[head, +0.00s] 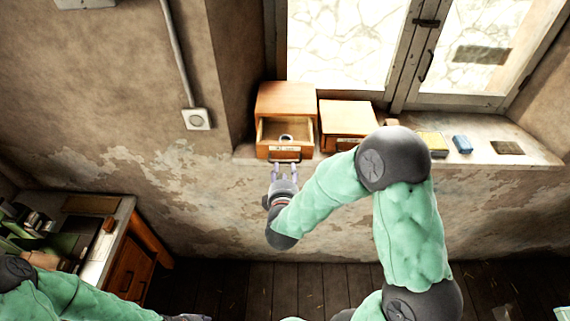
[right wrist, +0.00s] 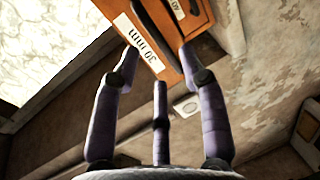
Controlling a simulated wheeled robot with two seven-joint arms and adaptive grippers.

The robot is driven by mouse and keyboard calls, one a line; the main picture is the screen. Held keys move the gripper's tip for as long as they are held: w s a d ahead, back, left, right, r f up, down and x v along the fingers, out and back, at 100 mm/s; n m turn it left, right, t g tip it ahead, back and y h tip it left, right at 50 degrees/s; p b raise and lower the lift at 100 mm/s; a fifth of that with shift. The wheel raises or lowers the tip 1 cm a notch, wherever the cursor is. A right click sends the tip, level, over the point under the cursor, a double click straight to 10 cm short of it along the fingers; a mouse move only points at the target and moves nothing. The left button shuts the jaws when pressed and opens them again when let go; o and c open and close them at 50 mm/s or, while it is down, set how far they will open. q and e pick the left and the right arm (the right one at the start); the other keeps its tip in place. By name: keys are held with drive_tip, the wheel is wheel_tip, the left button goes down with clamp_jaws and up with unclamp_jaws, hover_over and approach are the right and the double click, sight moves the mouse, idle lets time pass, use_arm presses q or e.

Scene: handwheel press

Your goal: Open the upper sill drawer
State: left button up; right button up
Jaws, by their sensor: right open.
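A wooden drawer cabinet (head: 286,97) stands on the left end of the window sill. A drawer (head: 267,132) in it stands pulled out, with a round metal piece (head: 287,138) inside. Its front bears a pale label and a dark handle. My right gripper (head: 285,168) is open just below and in front of this front; contact cannot be told. In the right wrist view, the open fingers (right wrist: 160,75) reach toward an orange wooden front (right wrist: 182,52) with a "30 mm" label and dark handles. My left gripper (head: 190,317) barely shows at the bottom edge.
A second, lower wooden box (head: 346,116) stands to the right on the sill (head: 482,130). Farther right lie a yellow block (head: 432,145), a blue block (head: 462,144) and a dark flat piece (head: 507,147). A cluttered workbench (head: 118,222) stands at lower left.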

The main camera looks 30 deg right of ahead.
drive_tip(key=v, duration=0.6)
idle(0.4)
drive_tip(key=a+f+m+g+y+b, duration=0.2)
drive_tip(key=a+f+b, duration=0.15)
drive_tip(key=f, duration=0.65)
drive_tip(key=a+f+m+g+y+b, duration=0.1)
drive_tip(key=a+f+m+y+b, duration=0.3)
drive_tip(key=f, duration=0.6)
drive_tip(key=a+f+g+y+b, duration=0.15)
drive_tip(key=f+b, duration=0.35)
drive_tip(key=f, duration=0.5)
drive_tip(key=s+a+f+m+g+y+b, duration=0.1)
drive_tip(key=s+a+f+m+g+b, duration=0.1)
drive_tip(key=s+f, duration=0.3)
drive_tip(key=s+a+f+m+g+y+b, duration=0.2)
drive_tip(key=s+a+f+m+g+b, duration=0.1)
drive_tip(key=f, duration=0.8)
drive_tip(key=s+a+f+m+g+y+b, duration=0.1)
drive_tip(key=s+a+f+m+g+b, duration=0.2)
drive_tip(key=s+f+b, duration=0.2)
wheel_tip(320, 180, down, 4)
drive_tip(key=shift+s, duration=1)
drive_tip(key=shift+d+g+y, duration=0.1)
drive_tip(key=shift+g+y, duration=0.15)
